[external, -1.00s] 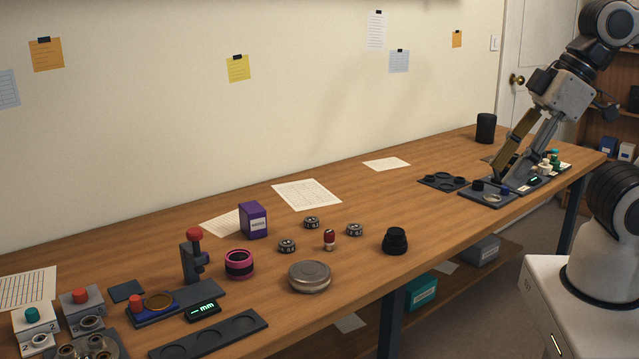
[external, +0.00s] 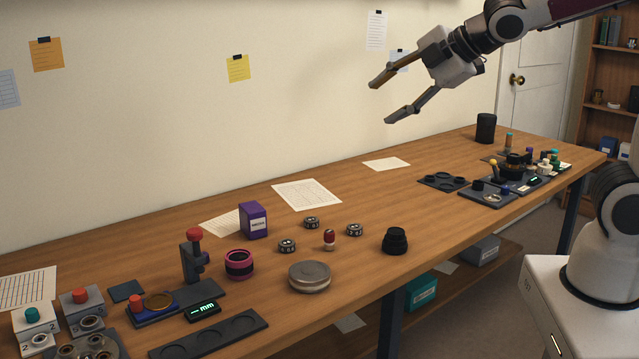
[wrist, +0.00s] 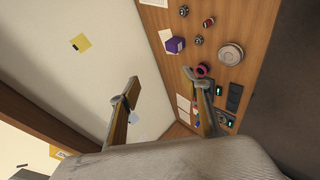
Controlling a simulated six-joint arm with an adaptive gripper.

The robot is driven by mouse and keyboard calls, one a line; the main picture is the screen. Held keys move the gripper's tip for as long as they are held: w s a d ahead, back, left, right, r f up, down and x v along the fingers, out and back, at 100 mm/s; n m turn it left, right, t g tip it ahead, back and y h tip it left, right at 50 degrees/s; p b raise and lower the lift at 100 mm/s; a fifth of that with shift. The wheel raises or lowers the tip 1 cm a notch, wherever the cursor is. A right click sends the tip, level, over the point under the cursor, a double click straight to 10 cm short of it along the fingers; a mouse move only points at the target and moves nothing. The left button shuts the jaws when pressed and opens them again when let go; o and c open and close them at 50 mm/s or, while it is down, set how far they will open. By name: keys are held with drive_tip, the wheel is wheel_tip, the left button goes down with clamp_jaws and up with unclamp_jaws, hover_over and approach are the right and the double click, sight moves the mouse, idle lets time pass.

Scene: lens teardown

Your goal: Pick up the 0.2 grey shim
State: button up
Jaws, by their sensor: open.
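Small dark grey round pieces with white labels sit mid-table in the external view: one at the back (external: 311,222), one at front left (external: 287,246) and one at right (external: 354,229). Their numbers are too small to read surely, so I cannot tell which is the 0.2 grey shim. Two also show as small dark discs in the wrist view, one at the top (wrist: 183,11) and one lower (wrist: 198,40). My gripper (external: 382,101) is open and empty, high above the table and well away from these pieces; its spread fingers (wrist: 160,78) show in the wrist view.
A red-and-white capsule (external: 329,240) stands among the round pieces. A purple box (external: 253,220), a pink ring (external: 239,264), a silver tin (external: 309,277) and a black lens part (external: 395,240) stand around them.

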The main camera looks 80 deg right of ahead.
drive_tip(key=w+d+f+n+t, duration=0.1)
drive_tip(key=w+d+n+t, duration=0.1)
drive_tip(key=w+d+n, duration=0.8)
drive_tip(key=w+d+f+n+t+y, duration=0.15)
drive_tip(key=w+d+f+n, duration=0.25)
drive_tip(key=d+f+n, duration=0.4)
drive_tip(key=n+g+y, duration=0.1)
drive_tip(key=n+y, duration=1)
drive_tip(key=n, duration=0.4)
approach(355, 230)
drive_tip(key=shift+w+d+r, duration=0.15)
drive_tip(key=shift+w+d, duration=0.6)
drive_tip(key=shift+d, duration=0.1)
drive_tip(key=shift+s+a+f+n+g+y, duration=0.15)
drive_tip(key=shift+s+f+n+g+y, duration=0.1)
drive_tip(key=shift+s+n, duration=0.25)
drive_tip(key=shift+x, duration=1.35)
